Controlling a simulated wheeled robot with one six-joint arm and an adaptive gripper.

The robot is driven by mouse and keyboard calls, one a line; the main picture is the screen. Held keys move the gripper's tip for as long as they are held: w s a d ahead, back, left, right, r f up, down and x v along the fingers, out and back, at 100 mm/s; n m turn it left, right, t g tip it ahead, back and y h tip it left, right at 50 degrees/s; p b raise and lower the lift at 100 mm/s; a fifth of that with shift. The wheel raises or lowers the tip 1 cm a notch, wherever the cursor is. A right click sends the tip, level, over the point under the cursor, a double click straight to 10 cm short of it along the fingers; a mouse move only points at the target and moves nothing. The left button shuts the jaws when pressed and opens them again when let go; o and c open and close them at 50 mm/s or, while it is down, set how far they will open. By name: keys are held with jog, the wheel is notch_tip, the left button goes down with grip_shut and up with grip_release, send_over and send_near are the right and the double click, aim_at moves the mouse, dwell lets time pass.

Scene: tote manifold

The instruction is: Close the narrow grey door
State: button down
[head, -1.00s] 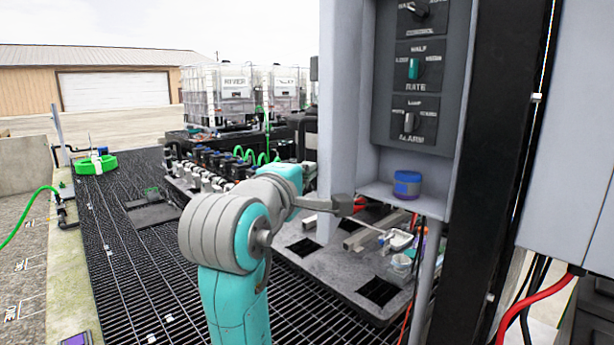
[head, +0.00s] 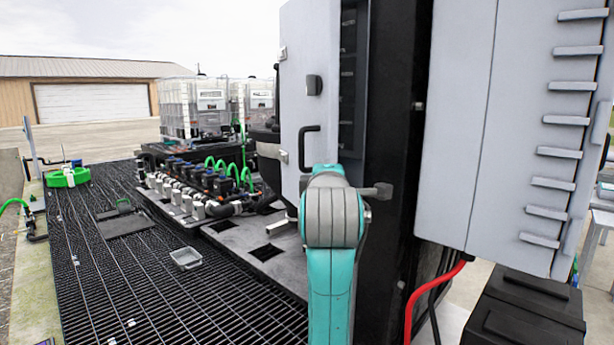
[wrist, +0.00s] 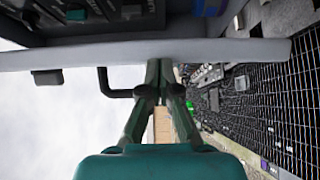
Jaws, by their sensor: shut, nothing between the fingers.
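The narrow grey door (head: 305,50) stands partly open at the cabinet in the head view, with a dark gap along its right side. It has a black bar handle (head: 303,148) and a small black latch (head: 314,85). In the wrist view the door (wrist: 225,50) is a pale band seen nearly edge-on, with its handle (wrist: 103,82) at left. My gripper (wrist: 160,64) is shut and empty, its tips at the door's outer side beside the handle. I cannot tell if they touch. My arm hides the gripper in the head view.
A wider grey cabinet (head: 468,110) stands to the right, with a red cable (head: 425,295) below it and black boxes (head: 525,315) at lower right. Pumps and green hoses (head: 210,180) stand behind at left. A small grey tray (head: 186,258) lies on the open grating.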

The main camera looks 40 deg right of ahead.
jog(key=s+d, duration=0.1)
jog(key=d, duration=0.6)
jog(key=shift+s+d, duration=0.35)
